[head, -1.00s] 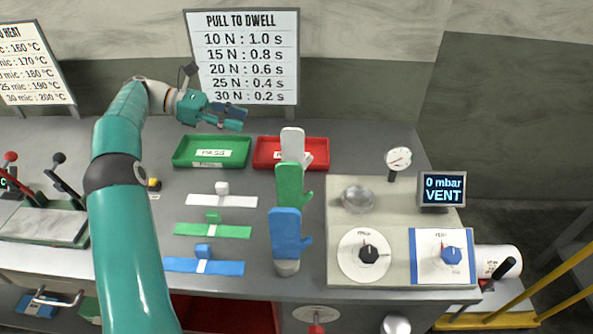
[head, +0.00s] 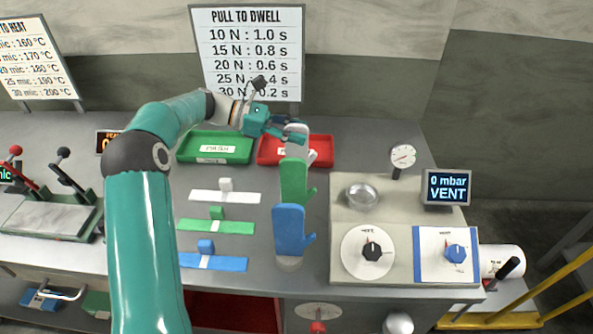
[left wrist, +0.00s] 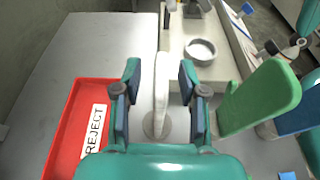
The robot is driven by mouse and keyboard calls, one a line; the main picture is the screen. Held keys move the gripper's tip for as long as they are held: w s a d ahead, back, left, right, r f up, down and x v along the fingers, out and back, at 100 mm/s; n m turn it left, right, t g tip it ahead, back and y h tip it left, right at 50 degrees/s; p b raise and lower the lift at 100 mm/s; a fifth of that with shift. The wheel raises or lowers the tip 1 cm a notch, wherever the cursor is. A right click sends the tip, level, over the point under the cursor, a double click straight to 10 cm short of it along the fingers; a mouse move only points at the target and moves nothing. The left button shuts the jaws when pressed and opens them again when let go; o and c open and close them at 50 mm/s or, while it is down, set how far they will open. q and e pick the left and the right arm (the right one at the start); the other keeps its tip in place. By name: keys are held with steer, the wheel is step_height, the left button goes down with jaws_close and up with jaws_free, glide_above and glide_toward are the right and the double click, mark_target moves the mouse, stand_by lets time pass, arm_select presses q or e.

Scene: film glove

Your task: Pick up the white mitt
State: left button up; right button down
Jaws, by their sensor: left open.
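The white mitt (head: 296,150) stands upright behind the green mitt, its upper part largely hidden by my left gripper (head: 294,132) in the head view. In the left wrist view the white mitt (left wrist: 161,92) shows nearly edge-on as a thin upright slab on a round base. My left gripper (left wrist: 160,76) is open, with one finger on each side of the mitt. Gaps show between the fingers and the mitt. My right gripper is in neither current view.
A green mitt (head: 293,182) and a blue mitt (head: 289,230) stand in line nearer the front. A red reject tray (head: 268,152) and a green tray (head: 215,147) lie behind. A control box (head: 345,215) with a metal dish (head: 362,197) stands close on the right.

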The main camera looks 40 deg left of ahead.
arm_select(q)
steer(key=shift+x, duration=0.8)
jaws_close()
